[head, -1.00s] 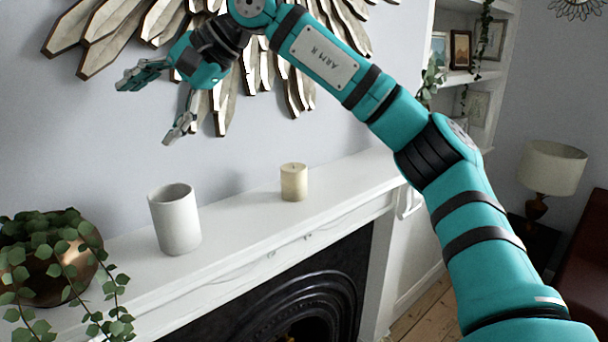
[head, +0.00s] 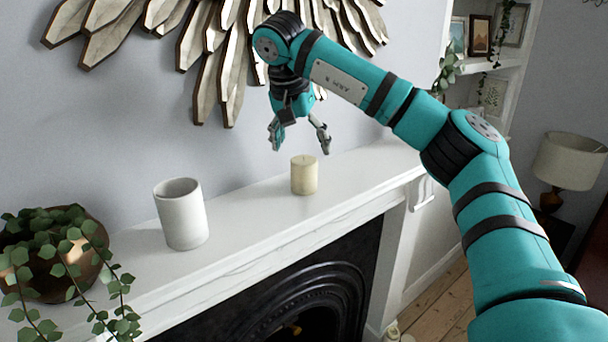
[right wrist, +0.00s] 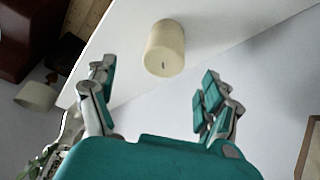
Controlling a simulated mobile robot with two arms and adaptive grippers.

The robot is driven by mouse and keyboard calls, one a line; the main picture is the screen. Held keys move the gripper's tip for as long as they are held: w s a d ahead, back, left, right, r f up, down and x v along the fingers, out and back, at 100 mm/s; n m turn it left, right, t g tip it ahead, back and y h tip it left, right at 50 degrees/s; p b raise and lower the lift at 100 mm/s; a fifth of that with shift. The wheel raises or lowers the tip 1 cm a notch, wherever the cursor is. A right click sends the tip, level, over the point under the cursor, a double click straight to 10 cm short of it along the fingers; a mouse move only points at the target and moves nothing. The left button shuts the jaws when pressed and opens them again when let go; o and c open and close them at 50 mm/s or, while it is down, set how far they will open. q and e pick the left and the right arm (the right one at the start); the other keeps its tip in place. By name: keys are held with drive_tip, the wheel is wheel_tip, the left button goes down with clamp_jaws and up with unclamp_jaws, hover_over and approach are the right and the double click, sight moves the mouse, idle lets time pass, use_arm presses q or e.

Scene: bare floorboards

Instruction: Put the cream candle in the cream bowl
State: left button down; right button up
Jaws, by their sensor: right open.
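The cream candle (head: 304,176) stands upright on the white mantelpiece. In the right wrist view the candle (right wrist: 165,48) shows between and beyond the two spread fingers, with its wick visible. My right gripper (head: 300,143) is open and empty, pointing down just above the candle. It does not appear to touch it. A whitish, open-topped cylindrical vessel (head: 181,215) stands upright on the mantel to the left of the candle. It looks more like a cup than a bowl, and I see no other cream vessel. My left gripper is not in view.
A copper pot (head: 85,275) with a trailing plant stands at the mantel's left end. The mantelpiece (head: 250,219) is clear between vessel and candle. A sunburst wall ornament (head: 215,60) hangs behind my arm. The black fireplace (head: 320,290) lies below the mantel's front edge.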

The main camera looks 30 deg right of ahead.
sight(306, 160)
drive_tip(key=x, duration=0.2)
drive_tip(key=p+x, duration=0.1)
drive_tip(key=x, duration=0.1)
drive_tip(key=shift+w+d+f, duration=0.15)
drive_tip(key=shift+w, duration=0.1)
drive_tip(key=shift+d+f, duration=0.1)
drive_tip(key=shift+f, duration=0.2)
drive_tip(key=p+x, duration=0.2)
drive_tip(key=x, duration=0.3)
drive_tip(key=shift+w+p, duration=0.15)
drive_tip(key=shift+p, duration=0.15)
drive_tip(key=shift+c, duration=0.8)
drive_tip(key=c, duration=1.4)
drive_tip(key=shift+r, duration=0.1)
